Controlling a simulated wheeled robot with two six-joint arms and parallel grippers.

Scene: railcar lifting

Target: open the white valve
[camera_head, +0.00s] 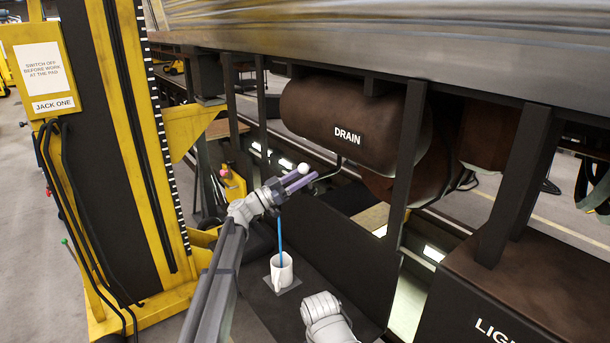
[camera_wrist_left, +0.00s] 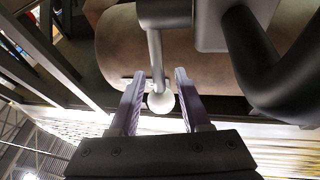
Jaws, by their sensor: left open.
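The white valve shows as a round white knob (camera_head: 303,168) below the left end of the brown tank (camera_head: 345,112) marked DRAIN. In the left wrist view the white knob (camera_wrist_left: 160,101) sits at the end of a grey lever (camera_wrist_left: 155,60). My left gripper (camera_head: 303,178) is open at the knob. In the left wrist view its purple fingers (camera_wrist_left: 156,85) stand on either side of the knob, with a gap showing at each side. Part of my right arm shows at the bottom of the head view; its fingers are not visible.
A white mug (camera_head: 282,273) with a blue stick (camera_head: 280,240) stands on a dark surface below my left gripper. The yellow jack column (camera_head: 130,140) is at left. Dark upright posts (camera_head: 406,160) stand right of the tank's middle.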

